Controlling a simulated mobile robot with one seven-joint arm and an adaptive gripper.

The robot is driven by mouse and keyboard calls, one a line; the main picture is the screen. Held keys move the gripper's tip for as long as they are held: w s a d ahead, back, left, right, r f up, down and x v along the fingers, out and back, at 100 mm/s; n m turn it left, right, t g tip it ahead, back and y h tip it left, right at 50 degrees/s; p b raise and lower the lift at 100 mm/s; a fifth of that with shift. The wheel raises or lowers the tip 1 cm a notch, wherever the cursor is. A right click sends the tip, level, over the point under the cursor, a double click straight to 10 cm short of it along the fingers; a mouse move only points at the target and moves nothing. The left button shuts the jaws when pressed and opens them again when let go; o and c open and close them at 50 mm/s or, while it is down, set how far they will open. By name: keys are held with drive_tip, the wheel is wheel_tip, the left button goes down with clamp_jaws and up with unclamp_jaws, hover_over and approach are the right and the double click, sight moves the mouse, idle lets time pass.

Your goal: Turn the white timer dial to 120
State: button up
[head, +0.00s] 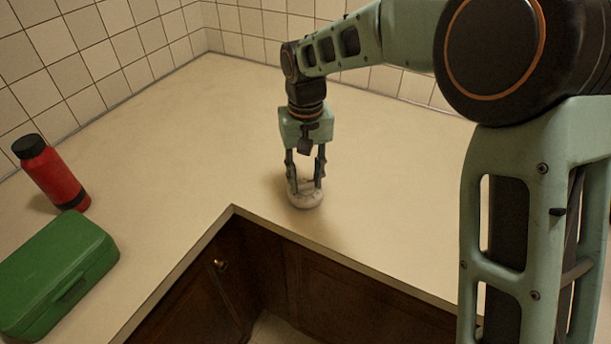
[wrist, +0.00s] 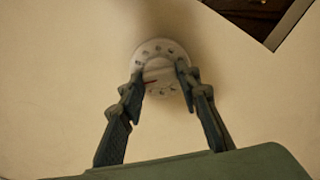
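The white timer dial (wrist: 158,73) is a round disc with dark marks around its rim and a raised centre. A short red mark shows at the lower left of the centre in the wrist view. In the head view the timer (head: 305,201) lies on the counter near its inner corner. My gripper (head: 306,186) points straight down over it. In the wrist view its fingertips (wrist: 161,68) stand on the left and right of the raised centre and look closed against it. The fingers hide part of the rim marks, and the numbers are too small to read.
A red bottle (head: 53,175) with a black cap and a green box (head: 58,272) stand at the left. The counter edge (head: 233,207) and dark wooden cabinets (head: 340,293) lie just in front of the timer. The beige counter (head: 205,130) is clear behind it, up to the tiled walls.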

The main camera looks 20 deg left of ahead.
sight(306, 182)
drive_tip(key=o, duration=0.4)
wheel_tip(306, 182, up, 12)
idle(0.5)
drive_tip(key=shift+c, duration=0.2)
